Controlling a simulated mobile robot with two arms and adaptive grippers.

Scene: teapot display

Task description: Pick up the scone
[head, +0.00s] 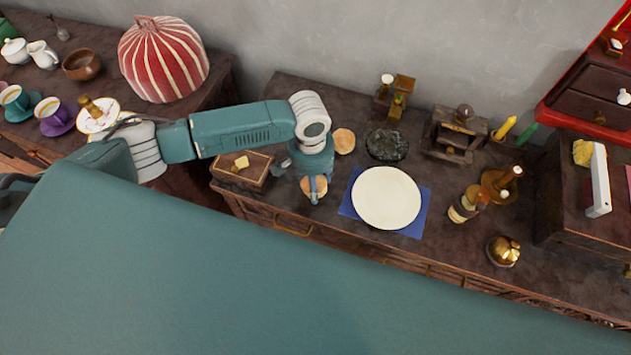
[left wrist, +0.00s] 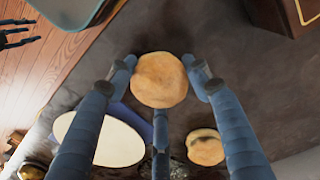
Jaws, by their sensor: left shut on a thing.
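A round golden-brown scone (head: 309,190) is at the left of the plate, near the counter's front edge. In the left wrist view the scone (left wrist: 159,83) sits between the blue fingers of my left gripper (left wrist: 160,88). In the head view that gripper (head: 314,188) points down and is shut on the scone. The scone looks larger than a second scone (left wrist: 205,149) in the wrist view, so it seems closer to the camera. The second scone (head: 344,140) lies behind on the counter. Dark finger-like shapes at the wrist view's upper left seem to be my right gripper (left wrist: 15,36).
A white plate (head: 386,198) lies on a blue mat (head: 418,219) to the right. A wooden box with butter (head: 252,177) stands to the left. A dark stone dish (head: 386,145) is behind the plate. Bottles (head: 464,207) and a gold bell-like object (head: 502,251) stand farther right.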

